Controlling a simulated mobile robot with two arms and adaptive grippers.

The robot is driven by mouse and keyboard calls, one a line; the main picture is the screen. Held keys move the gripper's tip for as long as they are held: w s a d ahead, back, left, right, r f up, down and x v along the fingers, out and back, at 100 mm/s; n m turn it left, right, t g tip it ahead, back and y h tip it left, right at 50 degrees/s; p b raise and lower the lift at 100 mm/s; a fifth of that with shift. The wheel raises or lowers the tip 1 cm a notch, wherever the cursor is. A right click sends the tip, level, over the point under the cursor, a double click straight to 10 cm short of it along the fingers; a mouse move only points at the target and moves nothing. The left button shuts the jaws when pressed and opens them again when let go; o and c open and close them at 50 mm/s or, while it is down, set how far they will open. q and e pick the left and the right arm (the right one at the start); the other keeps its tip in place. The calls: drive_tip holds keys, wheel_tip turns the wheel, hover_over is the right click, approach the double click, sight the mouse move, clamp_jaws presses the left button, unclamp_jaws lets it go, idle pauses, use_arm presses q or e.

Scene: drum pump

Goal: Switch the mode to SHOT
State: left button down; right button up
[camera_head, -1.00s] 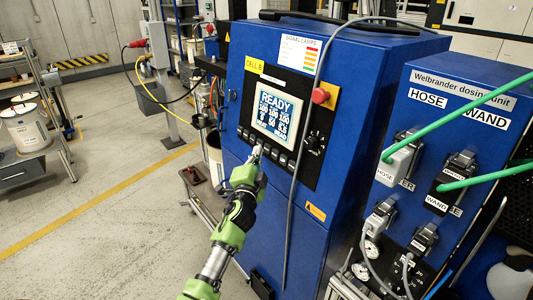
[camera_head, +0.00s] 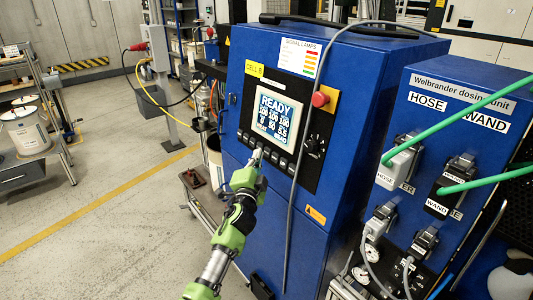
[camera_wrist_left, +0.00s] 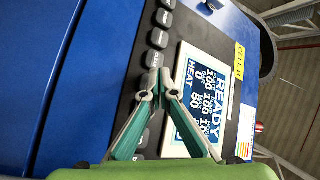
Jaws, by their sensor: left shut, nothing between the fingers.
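The blue cabinet labelled CELL B (camera_head: 320,215) carries a control panel with a lit screen (camera_head: 275,117). I cannot make out the word SHOT. A row of dark push buttons (camera_head: 282,163) runs under the screen; in the wrist view these buttons (camera_wrist_left: 160,37) stand in a column beside it. My left gripper (camera_head: 257,154) is shut and empty, its tips (camera_wrist_left: 158,82) over the button row near the screen's edge. I cannot tell whether they touch a button. My right gripper is not in view.
A red stop button (camera_head: 320,99) and a dark rotary knob (camera_head: 315,145) sit right of the screen. A grey cable hangs down the cabinet front. The Welbrander dosing unit (camera_head: 460,85), with green hoses, stands at the right.

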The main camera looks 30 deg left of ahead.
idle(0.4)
use_arm(q)
drive_tip(key=shift+w+d+f+b, duration=0.1)
drive_tip(key=shift+w+d+b, duration=0.1)
drive_tip(key=shift+w+b, duration=0.15)
drive_tip(key=shift+w+d+b, duration=0.15)
drive_tip(key=shift+w+b, duration=0.2)
drive_tip(key=shift+w, duration=0.1)
idle(0.6)
drive_tip(key=shift+s, duration=0.1)
drive_tip(key=shift+s+a+p, duration=0.3)
drive_tip(key=shift+s+p, duration=0.25)
drive_tip(key=shift+s, duration=0.2)
drive_tip(key=s+p, duration=0.1)
drive_tip(key=s+a, duration=0.1)
drive_tip(key=s, duration=0.1)
drive_tip(key=s+a+r+p, duration=0.1)
drive_tip(key=shift+s+p, duration=0.25)
drive_tip(key=shift+p, duration=0.1)
